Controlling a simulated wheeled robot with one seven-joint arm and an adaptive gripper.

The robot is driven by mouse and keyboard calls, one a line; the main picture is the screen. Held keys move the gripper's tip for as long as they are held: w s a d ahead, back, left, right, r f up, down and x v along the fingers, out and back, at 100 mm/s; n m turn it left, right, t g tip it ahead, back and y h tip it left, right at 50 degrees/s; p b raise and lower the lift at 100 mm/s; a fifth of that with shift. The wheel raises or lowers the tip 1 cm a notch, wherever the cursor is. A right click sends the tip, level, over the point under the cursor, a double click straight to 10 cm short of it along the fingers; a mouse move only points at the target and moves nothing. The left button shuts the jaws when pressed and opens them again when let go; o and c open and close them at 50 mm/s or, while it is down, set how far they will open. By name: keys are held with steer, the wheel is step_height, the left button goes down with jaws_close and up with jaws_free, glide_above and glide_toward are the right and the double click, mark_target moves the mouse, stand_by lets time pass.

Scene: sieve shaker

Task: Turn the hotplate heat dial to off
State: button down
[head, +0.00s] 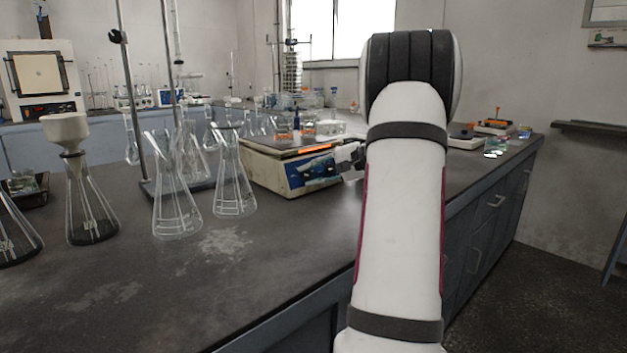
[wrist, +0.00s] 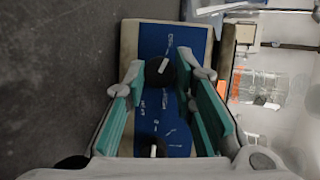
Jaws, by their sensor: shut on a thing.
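The hotplate (head: 262,165) is a beige box on the dark bench, with a blue front panel that also shows in the wrist view (wrist: 181,40). Two black dials with white marks sit on the panel. One dial (wrist: 160,72) lies between the fingertips of my gripper (wrist: 166,76); the other dial (wrist: 153,147) is lower, between the finger bases in the picture. The panel lettering is too small to tell which is the heat dial. My gripper is shut on the first dial. In the head view my gripper (head: 350,158) is at the panel's right end, partly hidden by my arm.
Glass flasks (head: 233,180) stand left of the hotplate, near a stand with a rod (head: 150,120). Another device (head: 465,140) stands to the right.

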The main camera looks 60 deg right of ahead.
steer(key=shift+f+n, duration=0.1)
steer(key=shift+n, duration=0.5)
steer(key=shift+g+b, duration=0.3)
steer(key=shift+b, duration=0.05)
steer(key=c, duration=1.3)
jaws_free()
steer(key=shift+c, duration=0.2)
steer(key=v, duration=1.2)
